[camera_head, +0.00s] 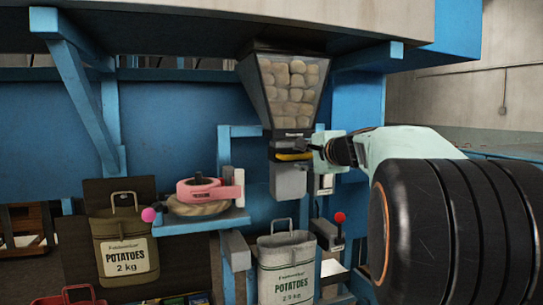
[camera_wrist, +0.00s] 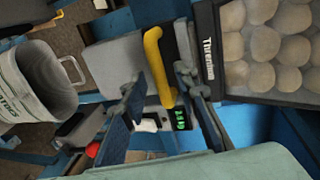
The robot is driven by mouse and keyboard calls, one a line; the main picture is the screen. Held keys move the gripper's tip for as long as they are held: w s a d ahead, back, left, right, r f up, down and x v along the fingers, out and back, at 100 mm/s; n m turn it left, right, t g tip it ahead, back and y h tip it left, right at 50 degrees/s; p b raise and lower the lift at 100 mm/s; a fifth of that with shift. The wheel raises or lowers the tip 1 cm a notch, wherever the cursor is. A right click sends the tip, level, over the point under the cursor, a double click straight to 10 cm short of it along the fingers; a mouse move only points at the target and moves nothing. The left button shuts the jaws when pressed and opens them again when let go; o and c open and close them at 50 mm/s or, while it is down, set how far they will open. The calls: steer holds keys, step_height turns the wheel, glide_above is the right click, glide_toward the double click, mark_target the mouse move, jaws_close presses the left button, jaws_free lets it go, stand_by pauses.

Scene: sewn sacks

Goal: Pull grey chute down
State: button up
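The grey chute (camera_head: 288,182) hangs below the hopper, above the open grey-white sack (camera_head: 286,268). It also shows in the wrist view (camera_wrist: 112,62). A yellow handle (camera_head: 293,156) crosses the chute's top; in the wrist view the curved handle (camera_wrist: 158,68) shows clearly. My gripper (camera_head: 303,147) is at the right of the chute, close to the handle. In the wrist view my gripper (camera_wrist: 160,80) is open, its fingers on either side of the handle. I cannot tell whether they touch it.
The clear hopper (camera_head: 291,88) full of potatoes is just above. A pink device (camera_head: 205,190) sits on a blue shelf at left, near a green potato sack (camera_head: 126,248). A red-knobbed lever (camera_head: 339,219) stands right of the grey-white sack. Blue frame posts surround the chute.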

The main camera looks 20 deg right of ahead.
steer(key=shift+x, duration=1.1)
steer(key=shift+c, duration=0.7)
jaws_close()
